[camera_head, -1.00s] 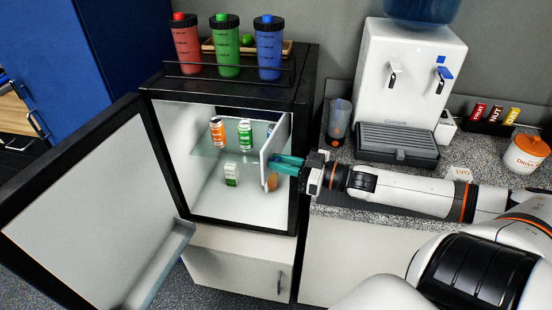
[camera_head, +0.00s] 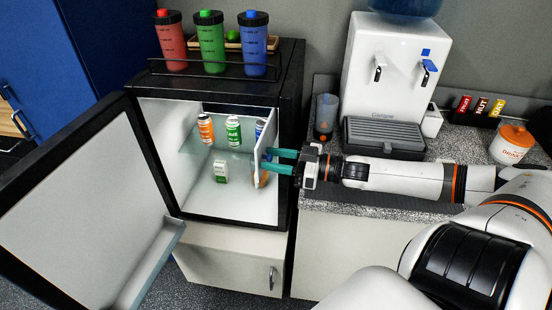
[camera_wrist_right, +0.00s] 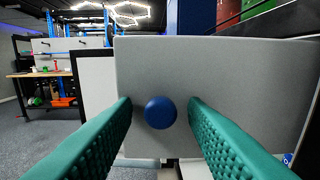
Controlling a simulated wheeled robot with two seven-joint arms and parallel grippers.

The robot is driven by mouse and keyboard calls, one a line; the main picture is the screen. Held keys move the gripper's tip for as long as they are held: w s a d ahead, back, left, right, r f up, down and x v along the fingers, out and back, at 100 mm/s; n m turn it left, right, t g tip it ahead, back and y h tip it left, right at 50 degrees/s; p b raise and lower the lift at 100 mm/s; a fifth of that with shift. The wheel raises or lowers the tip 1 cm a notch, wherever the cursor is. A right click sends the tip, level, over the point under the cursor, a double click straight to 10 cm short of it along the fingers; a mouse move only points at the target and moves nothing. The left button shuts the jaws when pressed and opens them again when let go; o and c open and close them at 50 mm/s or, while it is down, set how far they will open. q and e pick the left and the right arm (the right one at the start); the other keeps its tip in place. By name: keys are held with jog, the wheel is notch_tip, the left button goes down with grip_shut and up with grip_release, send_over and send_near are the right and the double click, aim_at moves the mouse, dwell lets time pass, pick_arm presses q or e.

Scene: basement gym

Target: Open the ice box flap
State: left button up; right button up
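The ice box flap (camera_head: 262,147) is a small pale panel inside the open black fridge, at the upper right of its interior. It stands edge-on, swung out from the compartment. In the right wrist view the flap (camera_wrist_right: 230,80) fills the middle, with a round blue knob (camera_wrist_right: 160,112) on it. My right gripper (camera_head: 276,161) has teal fingers and reaches in from the right beside the flap. Its fingers are open, one on each side of the knob, with gaps showing. The knob is hidden in the head view. My left gripper is not in view.
The fridge door (camera_head: 85,200) stands wide open at left. An orange can (camera_head: 206,129), a green can (camera_head: 233,131) and a partly hidden blue can (camera_head: 260,129) stand on the glass shelf. A small carton (camera_head: 220,172) stands below. The counter with the water dispenser (camera_head: 393,80) is at right.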

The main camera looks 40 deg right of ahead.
jog(key=p+v, duration=0.4)
jog(key=v, duration=0.8)
dwell(0.6)
